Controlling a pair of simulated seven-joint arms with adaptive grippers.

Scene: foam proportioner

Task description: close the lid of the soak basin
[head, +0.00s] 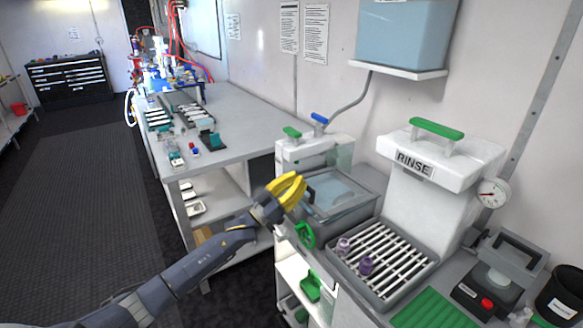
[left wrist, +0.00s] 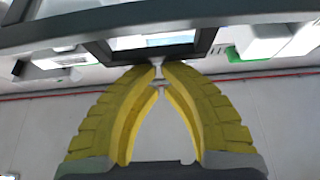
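The soak basin (head: 345,226) is a grey box on the counter. Its clear, bluish lid (head: 340,192) lies over the top, close to flat; I cannot tell whether it sits fully down. My left gripper (head: 299,183) is at the lid's left front edge, beside a dark handle (head: 311,196). In the left wrist view, the yellow fingertips (left wrist: 160,68) nearly meet at the lower bar of the dark handle frame (left wrist: 100,50). Nothing shows held between them, and contact with the bar is unclear. My right gripper is not in view.
A green ring handle (head: 305,235) is below the gripper. A grey workbench (head: 235,125) stands at the left.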

